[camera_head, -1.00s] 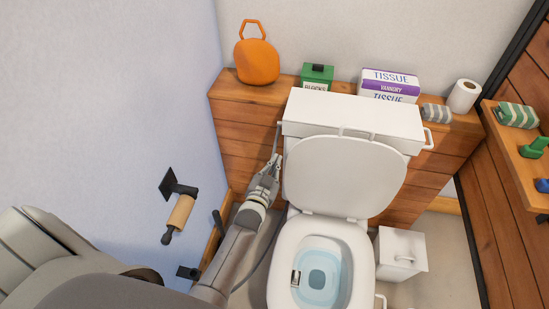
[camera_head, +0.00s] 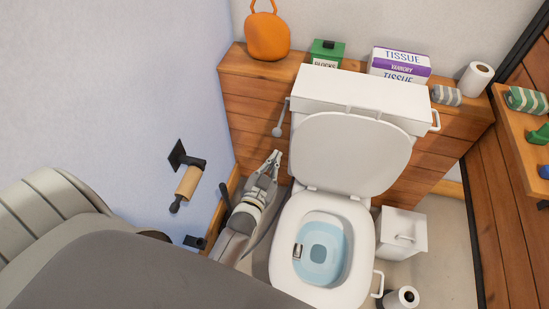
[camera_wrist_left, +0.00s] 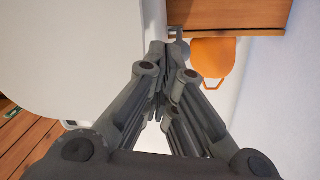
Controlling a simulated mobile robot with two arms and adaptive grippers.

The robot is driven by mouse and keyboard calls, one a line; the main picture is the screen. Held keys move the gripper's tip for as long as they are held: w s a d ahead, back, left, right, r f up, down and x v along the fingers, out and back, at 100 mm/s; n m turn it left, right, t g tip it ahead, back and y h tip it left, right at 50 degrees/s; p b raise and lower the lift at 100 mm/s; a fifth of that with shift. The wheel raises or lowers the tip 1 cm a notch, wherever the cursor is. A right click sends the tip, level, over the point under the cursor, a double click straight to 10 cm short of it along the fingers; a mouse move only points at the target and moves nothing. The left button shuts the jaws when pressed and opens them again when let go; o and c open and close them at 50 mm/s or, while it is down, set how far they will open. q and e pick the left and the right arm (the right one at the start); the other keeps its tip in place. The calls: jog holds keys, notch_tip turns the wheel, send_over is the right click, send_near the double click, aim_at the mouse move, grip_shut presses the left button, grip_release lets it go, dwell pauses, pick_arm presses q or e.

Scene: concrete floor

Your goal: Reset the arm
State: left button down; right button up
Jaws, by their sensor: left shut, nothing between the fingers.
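My left gripper (camera_head: 276,156) is shut and empty, to the left of the toilet's raised lid (camera_head: 350,152). Its fingertips are below and apart from the hanging grey flush lever (camera_head: 279,128) on the left side of the white tank (camera_head: 362,97). In the left wrist view the shut fingers (camera_wrist_left: 170,48) point toward the wooden ledge, with the white toilet surface at left. The toilet seat (camera_head: 285,245) is down, with pale blue water in the bowl. My right gripper is not in view.
A toilet roll holder (camera_head: 187,182) sticks out from the left wall, close to my left arm. The wooden ledge (camera_head: 262,68) carries an orange bag-like object (camera_head: 263,38), a green box (camera_head: 327,52) and tissue boxes (camera_head: 399,65). A white bin (camera_head: 401,234) stands right of the toilet.

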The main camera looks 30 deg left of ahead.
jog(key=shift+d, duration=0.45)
